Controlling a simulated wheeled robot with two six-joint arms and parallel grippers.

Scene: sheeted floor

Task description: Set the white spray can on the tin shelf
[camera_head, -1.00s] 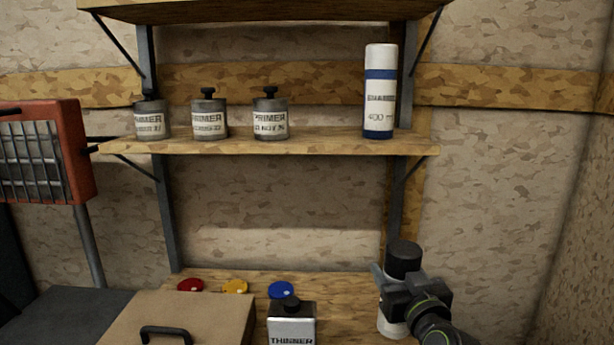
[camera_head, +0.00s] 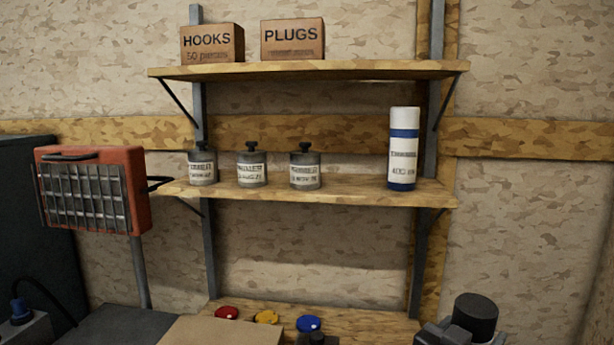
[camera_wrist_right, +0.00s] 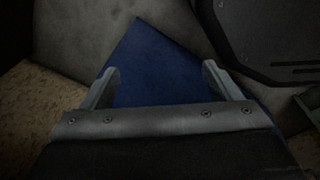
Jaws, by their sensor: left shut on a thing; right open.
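The black cap of the held can (camera_head: 475,315) shows at the bottom right of the head view; its body is out of frame now, but it looked white earlier. My left gripper (camera_head: 450,336) is shut on this can, below the level of the tin shelf (camera_head: 350,194) and to its right. Tins (camera_head: 252,170) with black knobs stand on the left and middle of that shelf. A white can with blue bands (camera_head: 403,150) stands upright at its right end. My right gripper (camera_wrist_right: 160,90) is open and empty in the right wrist view, over a blue surface.
An upper shelf (camera_head: 340,69) holds the HOOKS box (camera_head: 212,44) and PLUGS box (camera_head: 292,39). A red heater (camera_head: 95,190) stands at left. Red, yellow and blue lids (camera_head: 309,323) lie below. The tin shelf is clear between the right tin and the blue-banded can.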

